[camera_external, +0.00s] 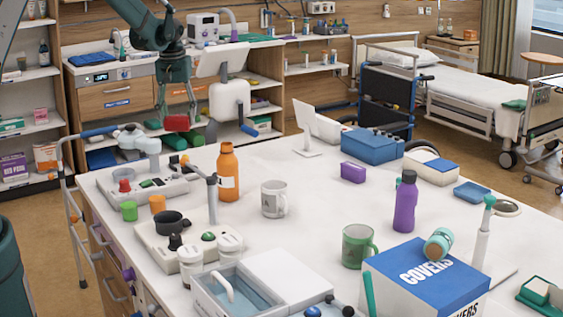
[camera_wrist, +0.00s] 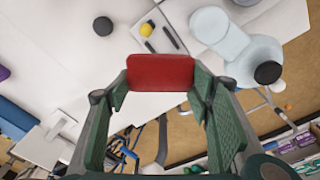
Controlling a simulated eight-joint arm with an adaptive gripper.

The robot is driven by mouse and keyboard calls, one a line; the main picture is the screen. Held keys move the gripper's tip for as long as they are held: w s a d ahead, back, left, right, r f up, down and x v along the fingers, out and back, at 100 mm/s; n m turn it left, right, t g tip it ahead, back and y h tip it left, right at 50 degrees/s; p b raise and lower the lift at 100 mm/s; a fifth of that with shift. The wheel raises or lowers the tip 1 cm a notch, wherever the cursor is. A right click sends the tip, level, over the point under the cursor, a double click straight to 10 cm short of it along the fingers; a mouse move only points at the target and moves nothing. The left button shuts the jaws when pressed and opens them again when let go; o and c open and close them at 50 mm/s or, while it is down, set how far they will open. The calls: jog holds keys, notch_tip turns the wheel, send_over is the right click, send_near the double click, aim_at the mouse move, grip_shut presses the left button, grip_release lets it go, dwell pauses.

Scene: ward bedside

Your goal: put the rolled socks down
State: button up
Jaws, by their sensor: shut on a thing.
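The rolled socks appear as a red, rounded block-like bundle (camera_external: 177,123). My gripper (camera_external: 176,117) is shut on it and holds it in the air, near the far left end of the white table (camera_external: 325,217). In the wrist view the red bundle (camera_wrist: 161,72) sits between the green fingertips of my gripper (camera_wrist: 160,84). Table top and its edge show around and behind the bundle there, with floor further down. Its underside is hidden in the wrist view.
An orange bottle (camera_external: 228,172), a grey-white mug (camera_external: 274,199) and a white device (camera_external: 150,184) stand on the table's left part. A purple bottle (camera_external: 405,202), a green mug (camera_external: 357,246) and a blue-topped box (camera_external: 425,278) stand to the right. The table's middle has bare room.

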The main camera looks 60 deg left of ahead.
aim_at(178, 127)
jog(key=shift+s+d+r+m+t+y+b, duration=0.1)
jog(key=shift+r+m+t+y+b, duration=0.2)
jog(key=shift+r, duration=0.35)
jog(key=shift+s+d+r+m+t+y+b, duration=0.1)
jog(key=shift+r+m+t+y+b, duration=0.15)
jog(key=shift+r, duration=0.4)
jog(key=shift+s+d+x, duration=0.15)
jog(key=shift+x, duration=0.85)
jog(key=shift+s+d+x, duration=0.15)
jog(key=shift+s+x, duration=0.05)
jog(key=shift+x, duration=0.8)
jog(key=shift+s+d+x, duration=0.15)
jog(key=shift+x, duration=0.85)
jog(key=shift+f, duration=0.2)
jog(key=x, duration=0.3)
jog(key=shift+s+d+f, duration=0.15)
jog(key=shift+s+f, duration=0.1)
jog(key=shift+f, duration=0.15)
jog(key=shift+f, duration=0.5)
